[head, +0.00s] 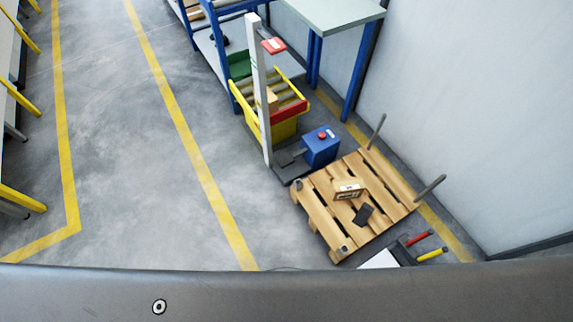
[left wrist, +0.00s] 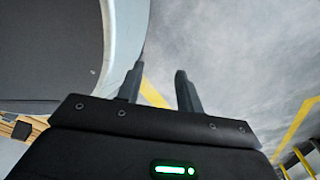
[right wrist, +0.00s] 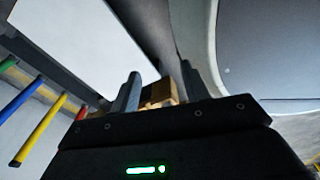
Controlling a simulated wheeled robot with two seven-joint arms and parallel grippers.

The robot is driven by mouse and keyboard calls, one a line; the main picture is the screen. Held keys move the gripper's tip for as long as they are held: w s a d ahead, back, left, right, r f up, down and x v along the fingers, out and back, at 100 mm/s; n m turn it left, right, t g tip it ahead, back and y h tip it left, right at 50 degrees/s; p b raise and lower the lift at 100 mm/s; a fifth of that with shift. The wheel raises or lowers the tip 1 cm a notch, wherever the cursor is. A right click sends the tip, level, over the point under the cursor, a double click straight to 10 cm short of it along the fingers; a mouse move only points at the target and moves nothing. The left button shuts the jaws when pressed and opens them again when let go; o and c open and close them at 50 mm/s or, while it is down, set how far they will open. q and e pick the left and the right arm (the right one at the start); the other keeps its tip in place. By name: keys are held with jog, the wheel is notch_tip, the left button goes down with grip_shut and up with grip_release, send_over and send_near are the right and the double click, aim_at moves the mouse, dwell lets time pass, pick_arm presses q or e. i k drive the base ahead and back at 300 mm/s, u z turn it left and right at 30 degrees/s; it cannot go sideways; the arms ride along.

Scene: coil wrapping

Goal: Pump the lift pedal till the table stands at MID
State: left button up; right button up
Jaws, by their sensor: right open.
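No pedal and no MID mark can be made out in any view. The lift table cannot be picked out with certainty. In the head view a white-topped piece (head: 380,259) shows at the lower edge, partly hidden by my body, with a red handle (head: 418,238) and a yellow handle (head: 432,254) beside it. In the right wrist view a white panel (right wrist: 85,40) lies beyond my open right gripper (right wrist: 160,70). My left gripper (left wrist: 159,70) is open and empty above the floor. Neither gripper shows in the head view.
A wooden pallet (head: 385,188) with a small box (head: 348,189) lies at right. Beyond it stand a blue box with a red button (head: 321,146), a white post (head: 258,90) and a yellow roller frame (head: 284,128). Open floor (head: 120,170) lies left.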

aim_at(284, 159)
jog(key=k, duration=0.4)
jog(key=u, duration=1.35)
jog(key=i, duration=1.3)
jog(key=z, duration=1.4)
